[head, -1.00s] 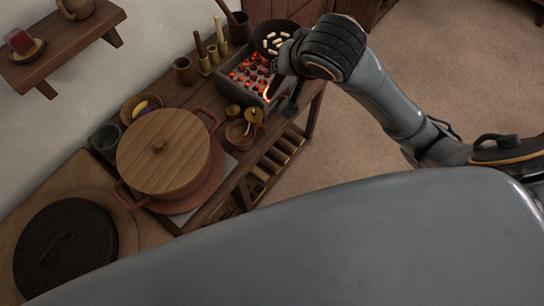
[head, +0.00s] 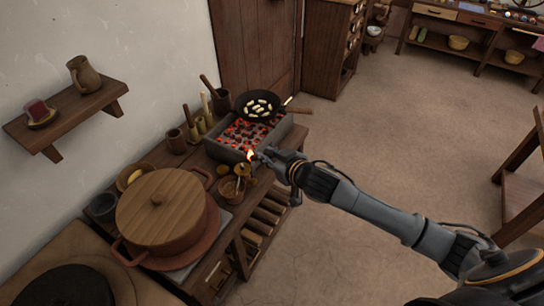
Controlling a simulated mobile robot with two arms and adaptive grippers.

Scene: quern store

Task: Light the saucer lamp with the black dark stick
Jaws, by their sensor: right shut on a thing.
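My right gripper (head: 266,156) is shut on the black stick, which is mostly hidden by the fingers at this size. A small bright flame (head: 250,155) shows at the stick's end, just left of the fingertips. Just below the flame is a small brass-coloured dish that looks like the saucer lamp (head: 242,170), near the front edge of the wooden bench. I cannot tell whether the flame touches the lamp or whether its wick burns. My left gripper is out of view.
A brazier of glowing coals (head: 218,144) stands just behind, with a black pan (head: 258,105) at its far end. A large lidded pot (head: 165,210) and a small bowl (head: 229,190) stand nearer. Open floor (head: 390,130) lies to the right.

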